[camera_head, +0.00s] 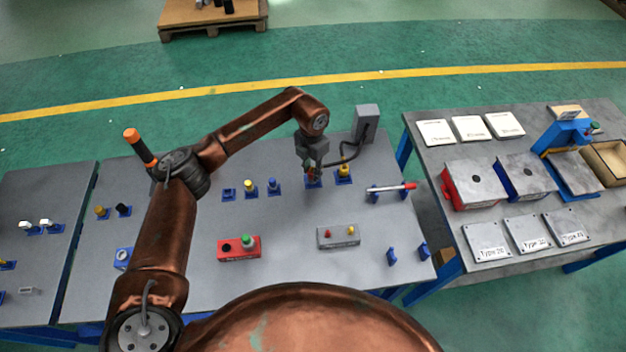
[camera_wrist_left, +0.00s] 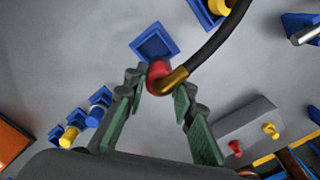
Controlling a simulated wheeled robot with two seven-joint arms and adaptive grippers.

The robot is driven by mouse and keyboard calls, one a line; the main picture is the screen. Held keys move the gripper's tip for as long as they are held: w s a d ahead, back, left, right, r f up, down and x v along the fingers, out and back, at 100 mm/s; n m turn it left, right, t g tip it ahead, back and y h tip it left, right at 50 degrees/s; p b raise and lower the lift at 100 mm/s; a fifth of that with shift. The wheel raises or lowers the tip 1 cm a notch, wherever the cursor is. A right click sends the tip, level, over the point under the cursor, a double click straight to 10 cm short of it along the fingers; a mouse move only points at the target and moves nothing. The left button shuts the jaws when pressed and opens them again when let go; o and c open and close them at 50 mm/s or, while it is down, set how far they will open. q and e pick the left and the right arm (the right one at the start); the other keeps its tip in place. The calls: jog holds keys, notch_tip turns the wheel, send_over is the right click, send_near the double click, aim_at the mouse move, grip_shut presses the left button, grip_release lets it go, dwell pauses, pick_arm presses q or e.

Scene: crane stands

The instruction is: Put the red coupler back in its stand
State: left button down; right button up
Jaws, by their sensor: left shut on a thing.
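The red coupler (camera_wrist_left: 157,70) has a brass elbow and a black hose (camera_wrist_left: 215,45). My left gripper (camera_head: 314,172) is shut on the red coupler; its fingers (camera_wrist_left: 158,90) sit on both sides of it in the left wrist view. An empty square blue stand (camera_wrist_left: 154,42) shows just beyond the coupler in that view. In the head view this stand (camera_head: 313,183) is right below the gripper, and the coupler is mostly hidden by the fingers. I cannot tell the exact height gap between coupler and stand. My right gripper is not in view.
A yellow coupler (camera_head: 344,171) stands in a blue stand just right of the gripper. A grey box (camera_head: 366,122) with the hose is behind. Small blue stands (camera_head: 250,190) are to the left. A grey button box (camera_head: 338,237) and red box (camera_head: 239,248) are nearer.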

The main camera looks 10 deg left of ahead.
pick_arm(q)
jog(key=shift+w+a+f+m+b, duration=0.1)
jog(key=shift+w+m+b, duration=0.85)
jog(key=shift+b, duration=0.35)
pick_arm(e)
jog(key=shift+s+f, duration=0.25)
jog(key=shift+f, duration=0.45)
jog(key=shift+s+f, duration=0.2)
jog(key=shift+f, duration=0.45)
pick_arm(q)
jog(key=shift+w, duration=0.1)
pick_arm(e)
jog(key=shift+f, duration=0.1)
pick_arm(q)
jog(key=shift+w, duration=0.1)
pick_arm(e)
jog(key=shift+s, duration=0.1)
pick_arm(q)
jog(key=shift+f+b, duration=0.75)
jog(key=shift+f, duration=0.75)
jog(key=c, duration=1.5)
grip_release()
jog(key=shift+r, duration=0.1)
jog(key=shift+c, duration=0.2)
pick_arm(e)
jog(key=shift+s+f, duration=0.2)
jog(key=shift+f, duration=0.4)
